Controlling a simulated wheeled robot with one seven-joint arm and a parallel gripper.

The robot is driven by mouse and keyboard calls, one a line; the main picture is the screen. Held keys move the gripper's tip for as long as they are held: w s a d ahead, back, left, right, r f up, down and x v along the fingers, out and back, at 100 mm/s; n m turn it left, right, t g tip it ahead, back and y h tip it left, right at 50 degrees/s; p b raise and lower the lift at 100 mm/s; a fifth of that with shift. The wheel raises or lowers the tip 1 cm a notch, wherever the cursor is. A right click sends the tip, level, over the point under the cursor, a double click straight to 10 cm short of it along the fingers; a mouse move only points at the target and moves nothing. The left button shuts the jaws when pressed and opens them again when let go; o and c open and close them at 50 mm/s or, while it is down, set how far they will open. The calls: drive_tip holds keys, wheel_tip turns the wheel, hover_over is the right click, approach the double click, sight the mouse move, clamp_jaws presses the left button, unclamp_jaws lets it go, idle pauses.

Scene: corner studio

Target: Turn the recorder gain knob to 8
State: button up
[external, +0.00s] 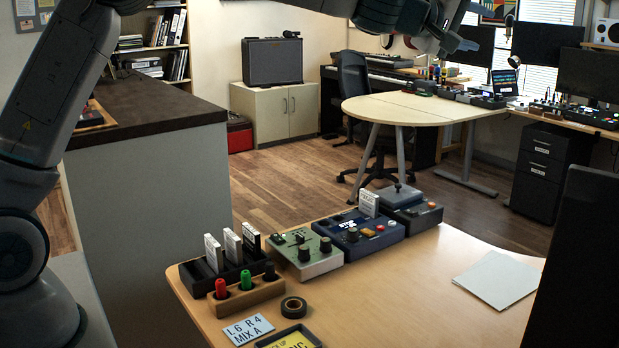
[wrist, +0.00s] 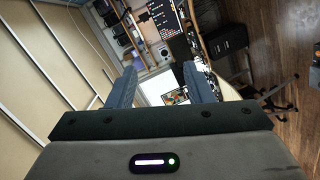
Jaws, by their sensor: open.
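A green box (external: 306,253) with dark knobs stands on the near table in the external view. A blue box (external: 359,236) with a knob and small orange and red buttons stands to its right, a white-labelled cassette (external: 369,204) upright at its back. I cannot read which box is the recorder, nor any gain knob's setting. My gripper (external: 447,38) is high above the boxes at the top edge, well apart from them. In the wrist view my gripper (wrist: 162,88) has its two fingers spread with nothing between them; that view shows none of these boxes.
A rack of cassettes (external: 215,275), a wooden holder (external: 246,296) with coloured plugs, a tape roll (external: 294,307) and a label card (external: 249,330) crowd the left side. A grey joystick box (external: 404,197) stands behind. White paper (external: 498,279) lies right; the table's middle is clear.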

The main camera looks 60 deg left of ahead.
drive_tip(key=w+a+n+y+p, duration=0.1)
drive_tip(key=w+a+n+y, duration=0.3)
drive_tip(key=w+a+n, duration=0.15)
drive_tip(key=w+a+f+n+g+y+p, duration=0.35)
drive_tip(key=a+f+n+g, duration=0.25)
drive_tip(key=a+f+n, duration=0.6)
drive_tip(key=n+g+h+p, duration=0.3)
drive_tip(key=n+g+h, duration=0.3)
drive_tip(key=g, duration=0.4)
approach(353, 230)
drive_tip(key=f+b, duration=0.1)
drive_tip(key=b, duration=0.2)
drive_tip(key=f+n+y+b, duration=0.1)
drive_tip(key=b, duration=0.2)
drive_tip(key=shift+w+d, duration=0.1)
drive_tip(key=shift+d, duration=0.25)
wheel_tip(353, 230, down, 5)
drive_tip(key=b, duration=0.7)
drive_tip(key=shift+a+f+b, duration=0.1)
drive_tip(key=shift+f+b, duration=0.25)
drive_tip(key=shift+f, duration=0.8)
drive_tip(key=c, duration=1)
